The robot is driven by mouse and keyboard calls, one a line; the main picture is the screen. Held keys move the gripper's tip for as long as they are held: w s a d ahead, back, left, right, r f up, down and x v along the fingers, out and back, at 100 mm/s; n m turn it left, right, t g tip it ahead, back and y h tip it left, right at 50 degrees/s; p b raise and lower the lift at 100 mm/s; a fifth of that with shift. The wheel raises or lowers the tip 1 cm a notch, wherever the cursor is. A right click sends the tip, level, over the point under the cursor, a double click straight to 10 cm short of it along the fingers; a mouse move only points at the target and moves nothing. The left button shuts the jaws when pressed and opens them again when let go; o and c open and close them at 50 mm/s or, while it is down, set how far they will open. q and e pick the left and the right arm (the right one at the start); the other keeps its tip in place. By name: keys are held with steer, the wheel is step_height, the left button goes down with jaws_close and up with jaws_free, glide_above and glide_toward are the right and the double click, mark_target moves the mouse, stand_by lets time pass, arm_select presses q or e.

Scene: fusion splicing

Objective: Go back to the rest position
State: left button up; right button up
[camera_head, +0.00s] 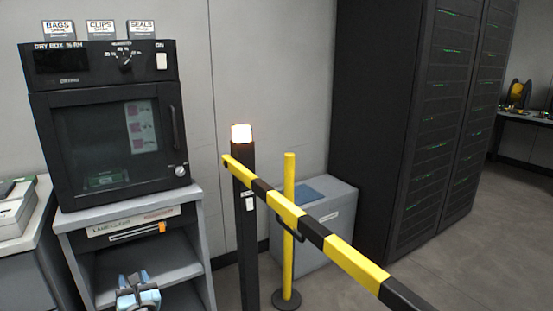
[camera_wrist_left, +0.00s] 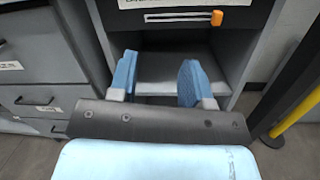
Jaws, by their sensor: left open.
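My left gripper (camera_head: 138,293) shows at the bottom of the head view, in front of the open shelves of the grey cabinet (camera_head: 203,243). In the left wrist view my left gripper (camera_wrist_left: 156,80) has its two blue fingers spread wide apart. Nothing is between them; the shelf opening shows behind. My right gripper is not in either view.
A dry box (camera_head: 110,130) with a closed glass door stands on the cabinet. A yellow and black barrier arm (camera_head: 314,231) crosses from a dark post with a lit lamp (camera_head: 241,133). A yellow post (camera_head: 288,220), grey bin (camera_head: 325,230) and server racks (camera_head: 425,120) stand right.

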arm_select(q)
steer(key=a+r+m+t+y, duration=0.1)
steer(key=a+r+m, duration=0.15)
steer(key=a, duration=0.85)
steer(key=s+d+f+n+g+h, duration=0.1)
steer(key=s+d+f+n+h, duration=0.5)
steer(key=s+d+f, duration=0.15)
steer(key=s+d+f+n+g+h, duration=0.3)
steer(key=s+d+n+h, duration=0.7)
steer(key=s+d+n, duration=0.6)
steer(key=s+d+r+n+g+h, duration=0.1)
steer(key=s+d+r+n+h, duration=0.25)
steer(key=s, duration=0.55)
steer(key=w+d+r+n+t+y, duration=0.1)
steer(key=w+d+r+n+t, duration=0.2)
steer(key=d+r+n, duration=0.3)
steer(key=s+a+r+g+y+p, duration=0.3)
steer(key=r+p, duration=0.7)
steer(key=p, duration=2.3)
steer(key=shift+s+a+r+g, duration=0.25)
steer(key=shift+s+a+g, duration=0.45)
steer(key=shift+a, duration=0.3)
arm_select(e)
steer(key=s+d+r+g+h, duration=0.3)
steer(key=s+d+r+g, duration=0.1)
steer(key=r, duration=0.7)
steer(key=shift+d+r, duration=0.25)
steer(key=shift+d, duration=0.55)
